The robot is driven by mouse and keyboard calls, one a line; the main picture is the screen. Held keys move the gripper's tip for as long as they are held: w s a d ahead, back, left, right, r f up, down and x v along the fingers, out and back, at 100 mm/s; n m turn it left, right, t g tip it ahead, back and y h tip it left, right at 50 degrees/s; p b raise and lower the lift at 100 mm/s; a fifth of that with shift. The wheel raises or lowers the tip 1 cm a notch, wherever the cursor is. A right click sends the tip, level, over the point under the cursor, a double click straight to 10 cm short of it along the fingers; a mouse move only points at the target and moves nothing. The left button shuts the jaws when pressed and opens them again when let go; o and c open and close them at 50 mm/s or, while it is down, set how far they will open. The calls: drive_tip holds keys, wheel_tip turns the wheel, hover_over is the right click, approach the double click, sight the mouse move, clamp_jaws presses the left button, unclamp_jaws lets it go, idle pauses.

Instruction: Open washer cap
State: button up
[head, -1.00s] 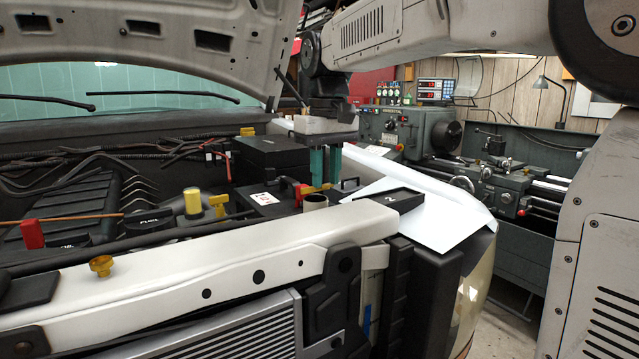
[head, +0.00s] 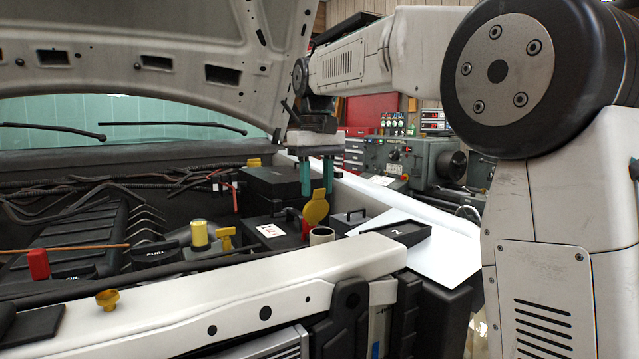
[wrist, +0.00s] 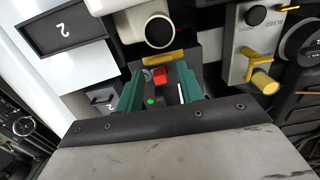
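The yellow washer cap (head: 316,207) stands tipped up on edge behind the pale round filler neck (head: 322,235), whose mouth is uncovered. In the wrist view the cap (wrist: 163,59) shows as a thin yellow strip beside the open neck (wrist: 159,31). My gripper (head: 318,192) points down just above and behind the cap in the head view. Its two teal fingers are apart with nothing held between them. In the wrist view my gripper (wrist: 160,92) has its fingertips close to the cap; I cannot tell if they touch it.
A black box with a red part (wrist: 160,76) lies below the fingers. A yellow-topped post (head: 200,234) and a black tray marked 2 (head: 397,234) stand nearby. The raised hood (head: 110,60) hangs overhead. The white sheet (head: 440,255) has free room.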

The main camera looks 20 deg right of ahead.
drive_tip(key=shift+o, duration=0.4)
drive_tip(key=shift+a, duration=0.3)
drive_tip(key=shift+r, duration=0.1)
wheel_tip(320, 180, up, 8)
drive_tip(key=shift+f, duration=0.2)
drive_tip(key=shift+w, duration=0.1)
